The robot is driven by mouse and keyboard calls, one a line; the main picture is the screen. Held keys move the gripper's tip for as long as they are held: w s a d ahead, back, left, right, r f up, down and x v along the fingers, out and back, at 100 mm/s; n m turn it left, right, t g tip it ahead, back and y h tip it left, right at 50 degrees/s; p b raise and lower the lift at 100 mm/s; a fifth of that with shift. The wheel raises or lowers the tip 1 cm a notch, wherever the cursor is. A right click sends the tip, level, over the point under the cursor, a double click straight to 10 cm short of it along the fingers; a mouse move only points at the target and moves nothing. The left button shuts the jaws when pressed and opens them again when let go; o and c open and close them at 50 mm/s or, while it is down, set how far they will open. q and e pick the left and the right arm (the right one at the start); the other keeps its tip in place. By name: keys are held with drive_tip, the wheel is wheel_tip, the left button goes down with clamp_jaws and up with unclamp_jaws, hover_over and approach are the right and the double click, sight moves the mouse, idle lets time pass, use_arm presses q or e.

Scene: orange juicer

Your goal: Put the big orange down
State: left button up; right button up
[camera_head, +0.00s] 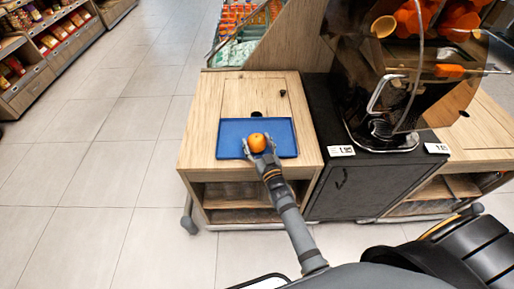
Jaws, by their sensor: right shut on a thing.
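The orange (257,141) is between the fingers of my right gripper (257,148), over the middle of the blue tray (230,151). My right gripper is shut on the orange, with a finger on each side of it. I cannot tell whether the orange touches the tray or is held a little above it. The tray lies flat on the light wooden cabinet top (198,148), and no other fruit shows in it. My left gripper is not in view.
The juicer (400,60), with a dark see-through cover, stands on a black cabinet (345,190) right of the tray. A wooden panel rises behind. Store shelves (50,45) line the far left. The tiled floor left of the cabinet is clear.

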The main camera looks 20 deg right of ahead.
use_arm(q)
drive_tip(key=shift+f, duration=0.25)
use_arm(e)
drive_tip(key=shift+f, duration=0.2)
drive_tip(key=shift+f, duration=0.15)
drive_tip(key=o, duration=1.3)
use_arm(q)
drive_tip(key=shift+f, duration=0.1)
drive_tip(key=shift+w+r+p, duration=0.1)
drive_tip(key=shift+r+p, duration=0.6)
drive_tip(key=shift+p, duration=0.1)
use_arm(e)
drive_tip(key=s, duration=1.2)
drive_tip(key=shift+d, duration=0.2)
